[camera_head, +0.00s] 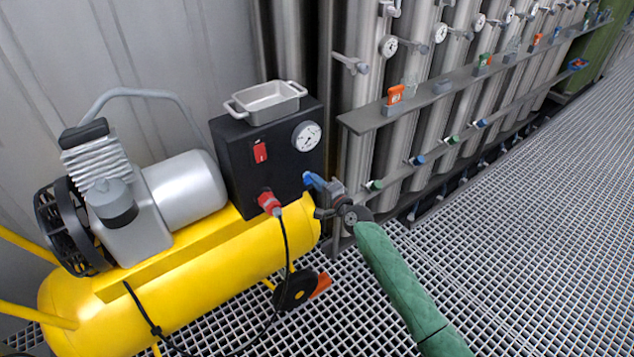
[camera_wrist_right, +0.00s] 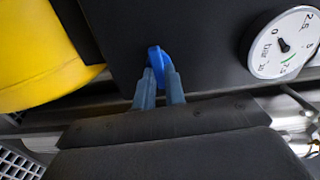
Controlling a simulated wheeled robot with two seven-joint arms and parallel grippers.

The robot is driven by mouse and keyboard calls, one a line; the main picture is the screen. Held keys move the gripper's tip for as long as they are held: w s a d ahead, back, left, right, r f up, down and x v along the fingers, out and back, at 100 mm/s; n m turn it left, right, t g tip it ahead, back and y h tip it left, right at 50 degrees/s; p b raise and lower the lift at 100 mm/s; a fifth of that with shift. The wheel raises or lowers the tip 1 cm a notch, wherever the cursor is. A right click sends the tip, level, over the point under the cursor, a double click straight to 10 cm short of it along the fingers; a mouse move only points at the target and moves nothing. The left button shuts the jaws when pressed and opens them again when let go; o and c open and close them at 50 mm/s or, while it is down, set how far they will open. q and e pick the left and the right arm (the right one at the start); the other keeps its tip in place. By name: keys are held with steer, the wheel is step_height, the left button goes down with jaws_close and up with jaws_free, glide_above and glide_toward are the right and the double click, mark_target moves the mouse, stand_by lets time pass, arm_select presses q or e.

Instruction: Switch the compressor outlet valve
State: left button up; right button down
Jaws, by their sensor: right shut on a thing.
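The yellow compressor (camera_head: 190,275) stands at the left, with a black control box (camera_head: 270,165) on its tank. The blue outlet valve handle (camera_head: 307,178) sticks out at the box's lower right side. It also shows in the right wrist view (camera_wrist_right: 157,56), in front of the black box face. My right gripper (camera_head: 316,182) comes in from the lower right on a green-sleeved arm. Its two grey-blue fingers (camera_wrist_right: 159,80) are shut on the handle, one on each side. The valve body is hidden. My left gripper is in neither view.
A pressure gauge (camera_head: 307,136) and red switch (camera_head: 260,152) are on the box, with a metal tray (camera_head: 268,100) on top. Steel vessels (camera_head: 365,100) with shelves stand behind. The grating floor (camera_head: 530,230) at right is clear.

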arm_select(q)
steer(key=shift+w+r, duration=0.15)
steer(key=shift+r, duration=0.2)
arm_select(e)
steer(key=shift+m, duration=0.4)
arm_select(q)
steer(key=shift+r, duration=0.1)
arm_select(e)
steer(key=shift+d+f, duration=0.1)
steer(key=c, duration=1.5)
jaws_free()
steer(key=shift+o, duration=0.2)
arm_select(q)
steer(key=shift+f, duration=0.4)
arm_select(e)
steer(key=v, duration=0.7)
steer(key=shift+s+d, duration=0.2)
steer(key=shift+s, duration=0.1)
